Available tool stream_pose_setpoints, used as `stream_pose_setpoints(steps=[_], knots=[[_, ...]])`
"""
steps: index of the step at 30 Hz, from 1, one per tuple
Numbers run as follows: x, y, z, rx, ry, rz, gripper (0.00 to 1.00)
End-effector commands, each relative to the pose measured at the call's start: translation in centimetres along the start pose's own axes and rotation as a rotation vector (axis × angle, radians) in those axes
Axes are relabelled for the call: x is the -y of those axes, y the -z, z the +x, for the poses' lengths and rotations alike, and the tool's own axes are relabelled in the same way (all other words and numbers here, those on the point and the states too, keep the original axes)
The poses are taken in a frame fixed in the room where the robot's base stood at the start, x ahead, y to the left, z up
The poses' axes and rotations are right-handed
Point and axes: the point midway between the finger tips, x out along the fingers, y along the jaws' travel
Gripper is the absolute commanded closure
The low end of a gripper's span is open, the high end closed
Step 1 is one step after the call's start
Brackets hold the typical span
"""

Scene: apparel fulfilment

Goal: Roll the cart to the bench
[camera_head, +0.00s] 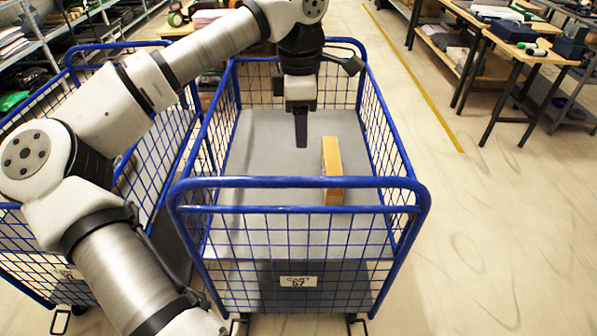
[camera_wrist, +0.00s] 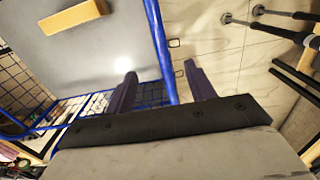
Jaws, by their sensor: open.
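The blue wire-mesh cart (camera_head: 300,183) with a grey deck and a front label that seems to read "CART 07" stands upright in front of me. My gripper (camera_head: 301,143) points down over the cart in the head view. In the wrist view my gripper (camera_wrist: 162,82) is open, with its two dark fingers apart. A blue cart rail (camera_wrist: 161,45) runs between the fingers in that picture; I cannot tell how far beyond the tips it lies. A bench (camera_head: 518,48) with boxes and tools on it stands at the upper right.
A tan box (camera_head: 332,168) sits on the cart's deck and shows in the wrist view (camera_wrist: 73,17). A second blue cart (camera_head: 150,165) stands close on the left. Shelving (camera_head: 45,50) lines the far left. A yellow floor line (camera_head: 425,90) and open floor lie right.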

Motion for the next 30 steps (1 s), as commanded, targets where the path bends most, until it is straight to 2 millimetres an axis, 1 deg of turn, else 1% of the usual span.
stream_pose_setpoints(steps=[1, 3, 8, 11, 30], knots=[[-0.1, 0.5, 0.1, -0.020, 0.004, -0.007, 0.45], [-0.1, 0.7, 0.3, -0.030, 0.006, -0.009, 0.45], [-0.1, 0.7, 1.2, -0.027, 0.006, -0.008, 0.45], [-0.1, 0.6, 2.1, -0.026, 0.006, -0.007, 0.45], [0.0, 0.7, 9.7, -0.023, 0.006, -0.006, 0.45]])
